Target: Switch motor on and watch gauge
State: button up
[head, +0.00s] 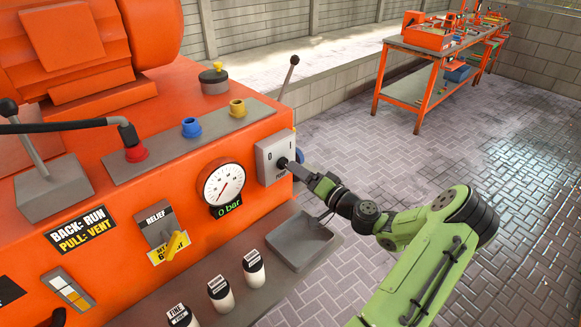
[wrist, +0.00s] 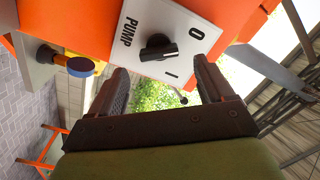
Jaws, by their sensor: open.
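The pump switch is a pale plate (head: 268,150) marked O, I and PUMP on the orange machine's right end. Its black rotary knob (wrist: 158,47) shows in the wrist view; which mark it points to is hard to tell. The round white gauge (head: 223,186) is left of the switch, and its green display (head: 228,204) reads 0 bar. My gripper (head: 305,172) is at the switch in the head view. In the wrist view my gripper (wrist: 161,68) is open, its fingers apart and the knob lying beyond the gap between them. I cannot tell whether they touch it.
A relief lever (head: 160,226) and a yellow handle (head: 176,243) are left of the gauge. A grey tray (head: 300,240) and several labelled bottles (head: 252,270) stand below. A grey lever (head: 289,75) rises behind the switch. An orange workbench (head: 430,62) stands far back; paved floor is clear between.

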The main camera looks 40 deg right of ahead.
aim_at(285, 165)
jog(key=w, duration=0.4)
jog(key=shift+w, duration=0.4)
jog(key=c, duration=1)
